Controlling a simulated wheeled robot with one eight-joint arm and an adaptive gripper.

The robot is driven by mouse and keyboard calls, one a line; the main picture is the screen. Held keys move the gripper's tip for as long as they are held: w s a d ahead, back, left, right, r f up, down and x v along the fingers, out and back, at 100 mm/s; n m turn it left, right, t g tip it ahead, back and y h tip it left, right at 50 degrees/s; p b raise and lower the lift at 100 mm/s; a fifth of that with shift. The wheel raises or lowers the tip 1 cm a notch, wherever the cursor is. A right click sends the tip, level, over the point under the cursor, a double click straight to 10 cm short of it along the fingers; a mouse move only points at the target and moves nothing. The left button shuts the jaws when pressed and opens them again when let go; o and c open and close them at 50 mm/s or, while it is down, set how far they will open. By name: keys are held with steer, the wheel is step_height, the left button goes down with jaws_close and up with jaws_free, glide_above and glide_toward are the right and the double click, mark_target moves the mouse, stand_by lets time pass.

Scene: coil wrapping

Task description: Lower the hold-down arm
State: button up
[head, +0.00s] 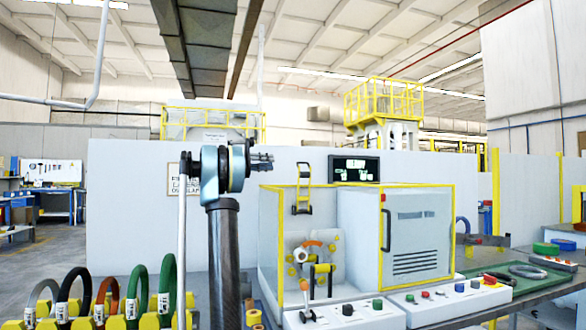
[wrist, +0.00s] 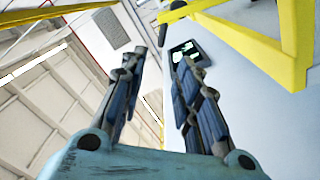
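The hold-down arm appears to be the yellow bracket with black rollers (head: 302,190), upright above the wrapping head in the head view. Below it sits the wrapping head (head: 312,262), with yellow rollers and an orange-topped part, inside a yellow-edged clear guard. My gripper (head: 264,162) is left of and a little above the bracket, apart from it, pointing right. In the wrist view my gripper (wrist: 160,62) has its two fingers apart with nothing between them. A yellow bar (wrist: 245,45) crosses the upper right of that view; I cannot tell which part it is.
A grey cabinet (head: 414,240) stands right of the guard, with a dark screen (head: 354,169) above it. Control boxes (head: 345,312) line the front. Several coils (head: 137,292) stand in a yellow rack at lower left. A green mat (head: 500,278) lies at right.

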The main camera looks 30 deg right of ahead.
steer(key=x, duration=1.7)
steer(key=shift+w+r, duration=0.1)
steer(key=shift+w, duration=0.3)
jaws_close()
